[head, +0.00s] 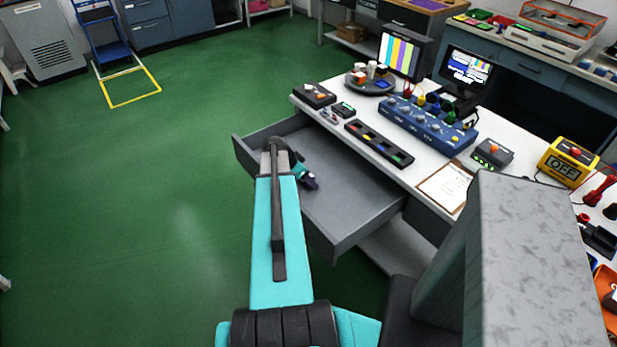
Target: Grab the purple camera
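A small dark purple thing (310,183), likely the purple camera, shows at the left part of the open grey drawer (362,205). It is small, and part of it is hidden by my arm. My teal arm reaches over the drawer's front left corner. My gripper (301,170) is at the arm's far end, right beside the purple thing. Its fingers are mostly hidden, so I cannot tell whether they are open or shut, or whether they touch the purple thing.
The drawer sticks out from under a white bench (330,92). On the bench are a blue device with knobs (425,122), a black tray (379,143), a clipboard (445,187) and a yellow box marked OFF (567,162). The green floor (150,200) at left is clear.

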